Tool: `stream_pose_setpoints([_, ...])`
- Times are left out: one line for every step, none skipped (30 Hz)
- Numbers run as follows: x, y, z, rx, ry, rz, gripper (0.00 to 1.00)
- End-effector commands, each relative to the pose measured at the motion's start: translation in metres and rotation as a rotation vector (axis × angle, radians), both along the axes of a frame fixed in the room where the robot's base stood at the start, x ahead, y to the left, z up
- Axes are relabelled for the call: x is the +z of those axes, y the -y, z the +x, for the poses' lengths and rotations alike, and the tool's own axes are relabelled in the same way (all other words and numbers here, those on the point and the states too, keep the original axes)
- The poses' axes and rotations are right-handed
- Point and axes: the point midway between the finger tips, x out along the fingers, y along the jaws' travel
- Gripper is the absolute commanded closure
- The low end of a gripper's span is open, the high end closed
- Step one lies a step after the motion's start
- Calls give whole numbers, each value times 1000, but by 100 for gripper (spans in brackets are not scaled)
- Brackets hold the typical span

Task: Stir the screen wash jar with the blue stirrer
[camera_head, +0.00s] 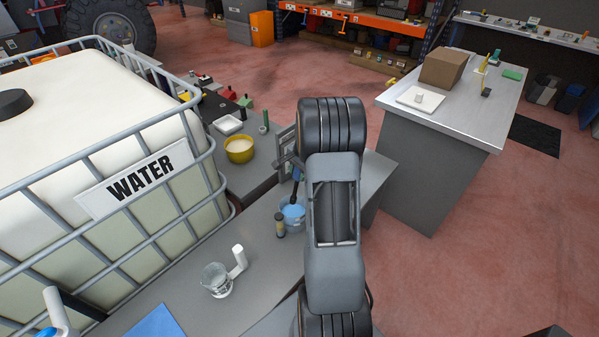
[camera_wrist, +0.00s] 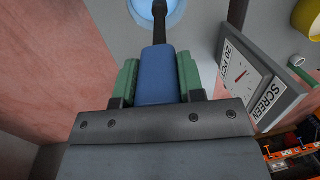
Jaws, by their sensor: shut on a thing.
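The screen wash jar (camera_head: 292,214) is a clear jar with light blue liquid. It stands on the grey bench, left of my arm. The blue stirrer (camera_wrist: 157,75) is held between the green fingers of my gripper (camera_wrist: 158,78) in the wrist view. Its dark shaft points away from the gripper toward the blue liquid (camera_wrist: 160,8) at the top edge. In the head view the stirrer (camera_head: 296,179) stands over the jar with its lower end at the liquid. I cannot tell how deep the tip sits. My gripper is mostly hidden behind my arm in the head view.
A dial sign reading SCREEN (camera_wrist: 258,78) stands close beside my gripper. A small brown bottle (camera_head: 280,225) is next to the jar. A glass jar (camera_head: 216,279) with a white handle, a yellow bowl (camera_head: 239,149) and a caged water tank (camera_head: 110,140) are to the left.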

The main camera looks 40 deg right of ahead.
Motion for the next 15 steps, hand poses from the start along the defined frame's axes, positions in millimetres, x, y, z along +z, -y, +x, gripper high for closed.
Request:
stream_pose_setpoints([3,0,0,0,1,-1,88])
stream_pose_setpoints([4,0,0,0,1,-1,88])
stream_pose_setpoints([7,0,0,0,1,-1,88])
stream_pose_setpoints([9,0,0,0,1,-1,88])
stream_pose_setpoints([11,0,0,0,1,-1,88])
stream_pose_setpoints([15,0,0,0,1,-1,88])
stream_pose_setpoints([18,0,0,0,1,-1,88])
stream_pose_setpoints([21,0,0,0,1,-2,88])
stream_pose_setpoints([25,0,0,0,1,-2,88])
stream_pose_setpoints([28,0,0,0,1,-2,88])
stream_pose_setpoints([32,0,0,0,1,-2,88])
stream_pose_setpoints([36,0,0,0,1,-2,88])
stream_pose_setpoints([38,0,0,0,1,-1,88])
stream_pose_setpoints([41,0,0,0,1,-1,88])
stream_pose_setpoints([43,0,0,0,1,-1,88])
